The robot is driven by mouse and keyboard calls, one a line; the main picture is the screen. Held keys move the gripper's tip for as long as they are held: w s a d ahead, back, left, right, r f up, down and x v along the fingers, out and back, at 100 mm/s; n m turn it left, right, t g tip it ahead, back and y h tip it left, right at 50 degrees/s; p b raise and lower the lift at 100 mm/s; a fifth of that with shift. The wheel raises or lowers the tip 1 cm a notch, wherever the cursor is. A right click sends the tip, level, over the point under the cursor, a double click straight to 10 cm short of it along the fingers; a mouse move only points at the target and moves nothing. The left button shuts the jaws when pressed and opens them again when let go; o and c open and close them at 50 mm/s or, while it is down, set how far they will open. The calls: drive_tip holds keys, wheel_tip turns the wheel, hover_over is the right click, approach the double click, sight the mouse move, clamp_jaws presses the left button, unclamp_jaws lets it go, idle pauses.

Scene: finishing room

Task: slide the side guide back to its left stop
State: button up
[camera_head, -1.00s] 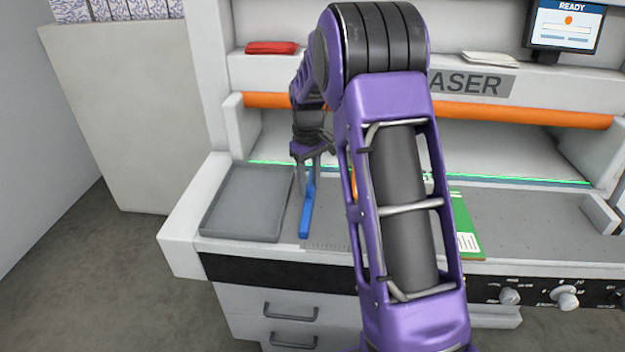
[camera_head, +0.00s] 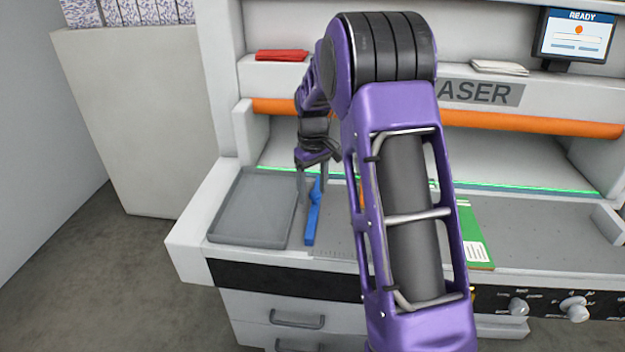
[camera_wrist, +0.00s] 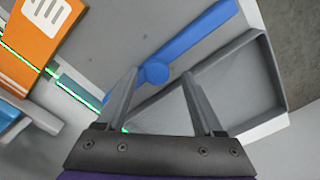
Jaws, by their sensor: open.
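The side guide is a blue bar (camera_head: 312,224) on the grey bed, just right of a grey tray, with a narrow strip of bed between them. In the wrist view the bar (camera_wrist: 205,35) runs diagonally and has a round blue knob (camera_wrist: 156,73) at its near end. My gripper (camera_head: 313,192) is open over this knob end. In the wrist view the knob shows between the open fingertips (camera_wrist: 159,76), with gaps visible at the sides. I cannot make out a separate left stop.
The grey tray (camera_head: 222,237) lies at the bed's left end. A green booklet (camera_head: 474,238) lies to the right, partly behind my arm. An orange card (camera_wrist: 43,25) shows in the wrist view. The bed (camera_head: 540,232) is clear farther right.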

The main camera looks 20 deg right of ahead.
sight(313, 193)
wheel_tip(313, 193, up, 18)
drive_tip(key=shift+f+p, duration=0.25)
drive_tip(key=shift+p, duration=0.2)
